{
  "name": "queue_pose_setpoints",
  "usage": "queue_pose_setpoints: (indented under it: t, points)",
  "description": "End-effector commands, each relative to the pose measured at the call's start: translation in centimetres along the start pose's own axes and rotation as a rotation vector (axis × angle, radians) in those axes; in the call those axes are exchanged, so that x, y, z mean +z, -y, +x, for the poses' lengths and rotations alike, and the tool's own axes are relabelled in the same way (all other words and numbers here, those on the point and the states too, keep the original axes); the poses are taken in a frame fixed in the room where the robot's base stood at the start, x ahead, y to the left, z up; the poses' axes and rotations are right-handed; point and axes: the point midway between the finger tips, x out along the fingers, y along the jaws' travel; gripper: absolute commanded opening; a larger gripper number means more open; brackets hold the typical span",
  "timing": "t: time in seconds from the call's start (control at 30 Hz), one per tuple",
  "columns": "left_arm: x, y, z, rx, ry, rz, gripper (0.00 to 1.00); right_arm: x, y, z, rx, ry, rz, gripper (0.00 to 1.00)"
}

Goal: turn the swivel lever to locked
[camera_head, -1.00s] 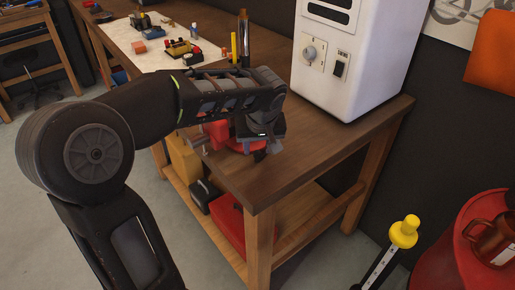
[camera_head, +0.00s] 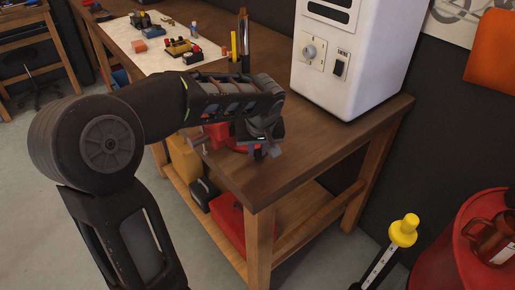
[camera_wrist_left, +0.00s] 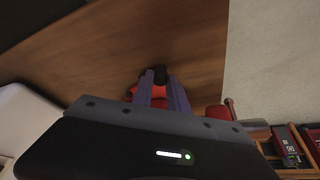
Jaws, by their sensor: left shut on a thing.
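A red vise (camera_head: 217,134) stands on the corner of the wooden bench, largely hidden behind my left wrist. My left gripper (camera_head: 261,152) is low over the bench top at the vise's right side. In the left wrist view my gripper's two fingers (camera_wrist_left: 162,88) are closed around a small dark piece (camera_wrist_left: 160,73), which looks like the end of the swivel lever. Red parts of the vise (camera_wrist_left: 131,92) show beside the fingers. The lever's angle and any locked mark are hidden. My right gripper is not in view.
A white machine (camera_head: 352,55) with a knob and switch stands behind on the bench (camera_head: 325,148). A white mat (camera_head: 150,48) holds small tools at the far left. A red drum (camera_head: 470,240) and a yellow-topped post (camera_head: 404,230) stand at the right.

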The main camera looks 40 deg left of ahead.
Motion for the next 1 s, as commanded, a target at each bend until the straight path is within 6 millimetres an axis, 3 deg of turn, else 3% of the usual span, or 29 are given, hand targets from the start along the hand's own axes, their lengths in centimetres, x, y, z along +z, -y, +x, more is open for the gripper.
queue_pose_setpoints:
  t: [0.87,0.9,1.0]
  points:
    - [-0.43,0.42,0.14,0.052,-0.001,0.125,0.00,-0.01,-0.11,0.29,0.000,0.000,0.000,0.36]
    - [-0.43,0.42,0.14,0.052,-0.001,0.125,0.21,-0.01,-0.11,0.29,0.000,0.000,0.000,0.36]
    - [-0.43,0.42,0.14,0.052,-0.001,0.125,0.29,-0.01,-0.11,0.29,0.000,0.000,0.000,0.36]
